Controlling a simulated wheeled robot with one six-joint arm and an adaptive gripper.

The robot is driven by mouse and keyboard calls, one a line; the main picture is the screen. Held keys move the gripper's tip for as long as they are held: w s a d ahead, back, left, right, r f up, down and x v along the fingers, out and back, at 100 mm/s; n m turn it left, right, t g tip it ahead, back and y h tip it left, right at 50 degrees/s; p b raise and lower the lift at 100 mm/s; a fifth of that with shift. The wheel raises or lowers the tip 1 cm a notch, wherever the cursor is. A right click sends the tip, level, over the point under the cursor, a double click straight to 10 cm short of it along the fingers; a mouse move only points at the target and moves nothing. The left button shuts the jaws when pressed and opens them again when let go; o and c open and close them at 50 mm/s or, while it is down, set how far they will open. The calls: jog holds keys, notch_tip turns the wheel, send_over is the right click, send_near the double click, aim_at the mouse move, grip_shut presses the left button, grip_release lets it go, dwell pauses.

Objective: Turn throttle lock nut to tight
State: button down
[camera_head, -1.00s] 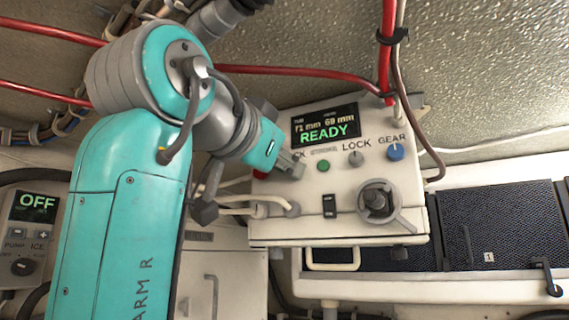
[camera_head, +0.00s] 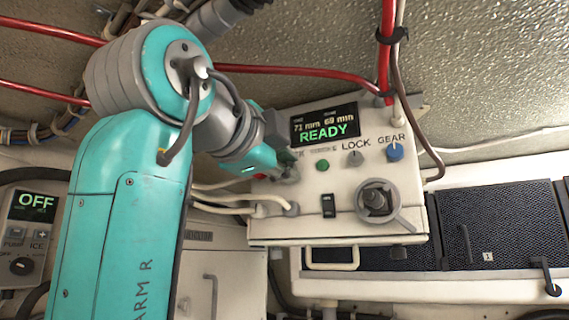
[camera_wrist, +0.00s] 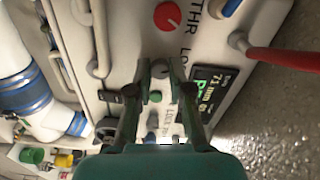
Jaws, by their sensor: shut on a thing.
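The throttle lock nut (camera_wrist: 160,67) is a small grey piece on the white control panel (camera_head: 300,232), beside the "LO…" label. It lies between a red knob (camera_wrist: 167,15) and a green button (camera_wrist: 155,97). My gripper (camera_wrist: 160,70) is shut on it, with one finger on each side. In the head view my gripper (camera_head: 287,170) is at the panel's upper left, below the display (camera_head: 325,124) reading "READY". There the fingers and wrist hide the nut and most of its label. Its angle is unclear.
Right of my gripper are the green button (camera_head: 322,165), a grey "LOCK" knob (camera_head: 355,158) and a blue "GEAR" knob (camera_head: 395,152). A large round grey control (camera_head: 376,202) and a black rocker switch (camera_head: 328,206) sit lower. White cables (camera_head: 225,198) run below my wrist.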

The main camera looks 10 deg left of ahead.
jog(key=shift+f+m, duration=0.1)
jog(key=shift+m, duration=2.2)
jog(key=c, duration=1.1)
grip_release()
jog(key=shift+o, duration=0.2)
jog(key=v, duration=1.2)
